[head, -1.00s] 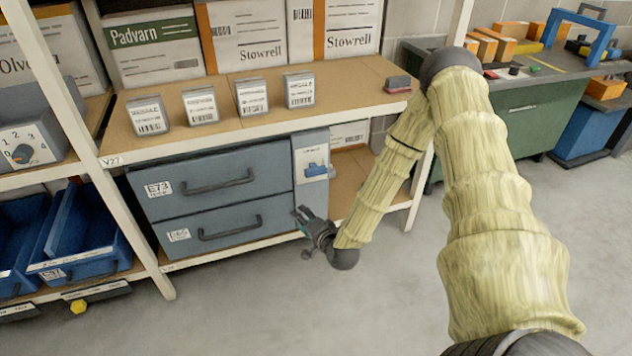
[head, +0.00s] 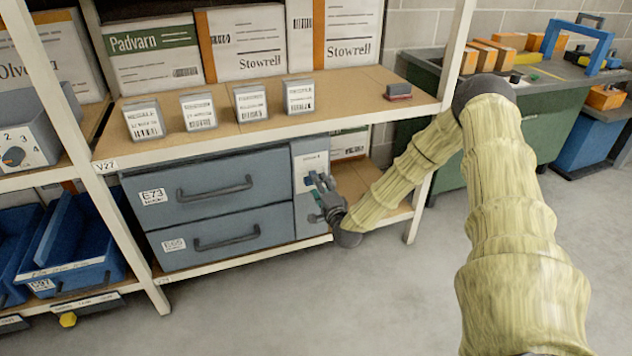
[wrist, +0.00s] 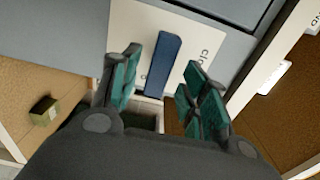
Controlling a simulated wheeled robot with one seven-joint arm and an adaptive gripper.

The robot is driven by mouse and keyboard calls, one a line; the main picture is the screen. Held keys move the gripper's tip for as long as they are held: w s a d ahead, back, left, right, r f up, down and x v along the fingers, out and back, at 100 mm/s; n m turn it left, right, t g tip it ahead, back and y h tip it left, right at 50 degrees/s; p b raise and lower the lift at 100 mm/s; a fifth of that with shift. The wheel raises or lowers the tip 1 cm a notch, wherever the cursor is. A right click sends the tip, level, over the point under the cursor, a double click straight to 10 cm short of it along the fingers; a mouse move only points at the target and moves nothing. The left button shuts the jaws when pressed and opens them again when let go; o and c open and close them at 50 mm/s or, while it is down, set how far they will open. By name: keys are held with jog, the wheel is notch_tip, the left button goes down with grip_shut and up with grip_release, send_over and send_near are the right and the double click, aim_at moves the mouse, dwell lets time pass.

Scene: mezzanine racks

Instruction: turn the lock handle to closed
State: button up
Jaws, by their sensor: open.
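The blue lock handle (wrist: 163,64) sits on a white label plate (wrist: 205,42) on the cabinet front in the wrist view. Part of a printed word beginning "clo" shows to its right. My gripper (wrist: 154,88) is open, its green-padded fingers on either side of the handle's lower end, with space left between pads and handle. In the head view my gripper (head: 318,192) is in front of the lock plate (head: 310,165) at the right end of the grey drawer cabinet (head: 215,165), and it covers part of the handle.
Two grey drawers with dark pull bars fill the cabinet left of the plate.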

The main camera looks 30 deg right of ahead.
jog(key=shift+x, duration=2.1)
grip_shut()
